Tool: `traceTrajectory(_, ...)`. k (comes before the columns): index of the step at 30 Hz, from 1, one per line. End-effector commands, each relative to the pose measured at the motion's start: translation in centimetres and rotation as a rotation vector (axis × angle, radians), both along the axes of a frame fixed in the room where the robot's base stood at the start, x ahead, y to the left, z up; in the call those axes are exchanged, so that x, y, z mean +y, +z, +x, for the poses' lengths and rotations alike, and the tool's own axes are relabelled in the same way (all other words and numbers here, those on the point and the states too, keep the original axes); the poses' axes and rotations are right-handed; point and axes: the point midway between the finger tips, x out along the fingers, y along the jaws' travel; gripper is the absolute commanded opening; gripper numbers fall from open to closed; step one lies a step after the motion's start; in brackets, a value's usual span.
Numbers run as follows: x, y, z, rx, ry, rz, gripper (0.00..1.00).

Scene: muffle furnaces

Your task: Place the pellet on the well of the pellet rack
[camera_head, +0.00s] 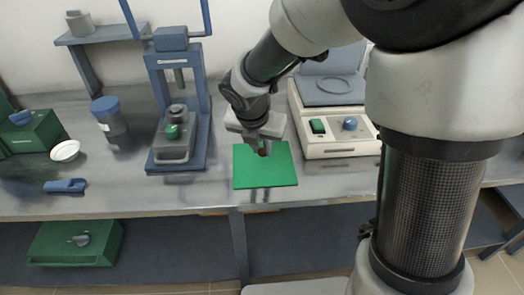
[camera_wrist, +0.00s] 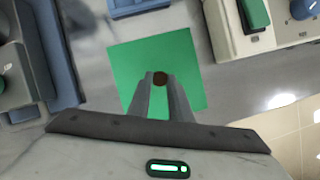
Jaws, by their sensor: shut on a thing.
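My gripper (camera_head: 259,149) points down over the flat green square (camera_head: 277,178) at the bench's front. The green square fills the area behind the fingers in the wrist view (camera_wrist: 190,60). I cannot tell how high the pellet is above it. I see no clear rack well; the fingers and pellet hide part of the green square.
A blue press (camera_head: 181,128) stands left of the green square, and a cream device (camera_head: 328,128) with a green switch stands to the right. A blue-lidded jar (camera_head: 109,116), a white dish (camera_head: 65,151) and a blue tool (camera_head: 65,186) are further left. The bench's front edge is close.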

Motion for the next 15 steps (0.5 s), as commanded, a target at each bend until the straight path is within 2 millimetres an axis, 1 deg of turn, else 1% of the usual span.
traceTrajectory(1,0.0,1.9,0.1,-0.005,-0.002,0.001,0.0)
traceTrajectory(6,0.0,5.0,0.1,-0.002,-0.001,0.001,0.0)
traceTrajectory(10,0.0,6.4,0.1,-0.002,-0.001,0.0,0.0)
traceTrajectory(15,-0.2,6.8,0.0,0.001,-0.025,0.0,0.0)
